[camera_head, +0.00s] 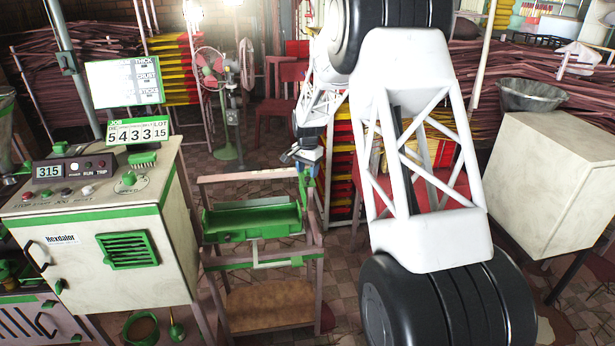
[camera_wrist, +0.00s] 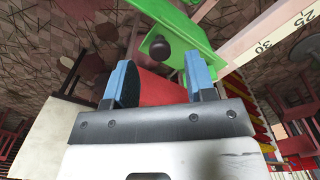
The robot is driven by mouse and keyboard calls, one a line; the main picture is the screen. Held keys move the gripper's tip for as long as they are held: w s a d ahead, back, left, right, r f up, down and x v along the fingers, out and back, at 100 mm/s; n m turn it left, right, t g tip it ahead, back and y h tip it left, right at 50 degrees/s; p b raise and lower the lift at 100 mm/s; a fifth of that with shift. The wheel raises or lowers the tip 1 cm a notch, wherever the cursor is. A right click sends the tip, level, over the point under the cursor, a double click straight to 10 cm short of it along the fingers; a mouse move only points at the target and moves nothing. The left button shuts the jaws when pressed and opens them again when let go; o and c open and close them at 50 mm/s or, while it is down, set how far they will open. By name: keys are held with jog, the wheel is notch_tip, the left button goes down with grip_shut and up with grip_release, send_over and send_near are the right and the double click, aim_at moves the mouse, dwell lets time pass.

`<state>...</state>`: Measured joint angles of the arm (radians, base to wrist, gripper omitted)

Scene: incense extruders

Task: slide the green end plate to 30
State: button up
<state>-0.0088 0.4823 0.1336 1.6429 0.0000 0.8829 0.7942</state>
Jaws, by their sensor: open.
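The green end plate (camera_wrist: 190,30) shows at the top of the wrist view, with a dark round knob (camera_wrist: 160,47) on it. Its lower right edge lies beside a pale scale bar (camera_wrist: 285,30) marked 30 and 25. The plate's edge is left of the 30 mark, apart from it. My gripper (camera_wrist: 160,82) is open, its two blue fingertips apart with nothing between them. The knob lies beyond the gap between the fingertips. In the head view my gripper (camera_head: 301,156) is at the right end of the frame with the green trough (camera_head: 252,222); the scale is unreadable there.
A pale control cabinet (camera_head: 100,245) with a green-edged top stands left of the trough frame. A pale box (camera_head: 545,160) with a metal bowl (camera_head: 532,95) stands at right. A fan (camera_head: 210,65) and a red chair (camera_head: 285,90) are behind. My arm hides the middle right.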

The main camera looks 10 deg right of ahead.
aim_at(307, 186)
jog(key=shift+f, duration=1.35)
jog(key=shift+c, duration=0.3)
grip_shut()
